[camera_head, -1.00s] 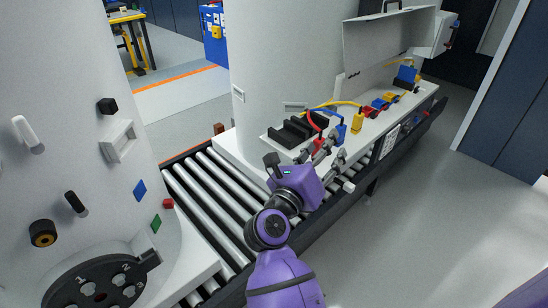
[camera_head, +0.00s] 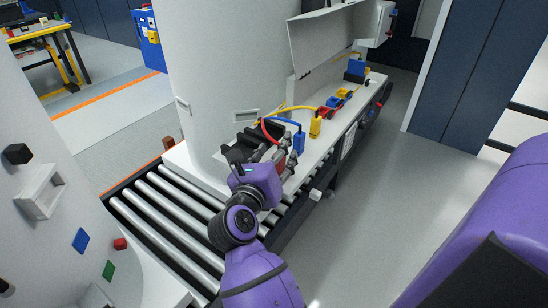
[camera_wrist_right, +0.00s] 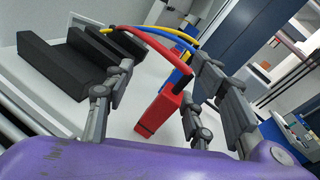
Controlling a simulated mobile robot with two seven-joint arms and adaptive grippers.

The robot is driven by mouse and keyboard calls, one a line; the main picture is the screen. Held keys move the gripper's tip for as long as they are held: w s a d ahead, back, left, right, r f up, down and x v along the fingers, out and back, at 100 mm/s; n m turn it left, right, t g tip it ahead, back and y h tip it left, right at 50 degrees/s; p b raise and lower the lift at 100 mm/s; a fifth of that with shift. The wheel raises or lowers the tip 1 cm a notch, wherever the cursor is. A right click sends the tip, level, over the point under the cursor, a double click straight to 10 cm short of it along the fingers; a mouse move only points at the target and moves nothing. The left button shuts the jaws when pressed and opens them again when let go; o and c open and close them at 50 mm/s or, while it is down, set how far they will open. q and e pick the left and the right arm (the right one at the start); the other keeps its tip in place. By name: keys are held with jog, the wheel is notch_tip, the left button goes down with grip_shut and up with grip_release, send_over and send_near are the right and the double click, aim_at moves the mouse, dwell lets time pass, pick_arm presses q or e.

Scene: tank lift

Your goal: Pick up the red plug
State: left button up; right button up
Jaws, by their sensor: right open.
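The red plug (camera_wrist_right: 160,111) is a red block with a black top and a red cable, in the middle of the right wrist view. My right gripper (camera_wrist_right: 166,72) is open, its grey fingers on both sides of the plug. I see gaps between the fingers and the plug. In the head view the right gripper (camera_head: 283,160) is over the white shelf, and a little of the red plug (camera_head: 281,166) shows between its fingers. My left gripper is not in view.
A blue plug (camera_head: 299,144) stands close beyond the gripper, and a yellow plug (camera_head: 315,128) is farther along the shelf. Black blocks (camera_head: 262,137) hold the cable ends. A roller conveyor (camera_head: 180,213) runs below. Floor right of the shelf is clear.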

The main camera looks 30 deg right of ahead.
jog(key=shift+s+r, duration=0.2)
jog(key=shift+s, duration=0.2)
jog(key=shift+s+a+r, duration=0.1)
jog(key=shift+s+a, duration=0.05)
jog(key=shift+s, duration=0.1)
jog(key=c, duration=0.3)
jog(key=shift+c, duration=1.4)
jog(key=shift+w, duration=0.15)
jog(key=c, duration=0.3)
jog(key=shift+w, duration=0.1)
jog(key=c, duration=0.3)
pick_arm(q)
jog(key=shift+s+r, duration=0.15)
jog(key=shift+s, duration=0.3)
pick_arm(e)
grip_shut()
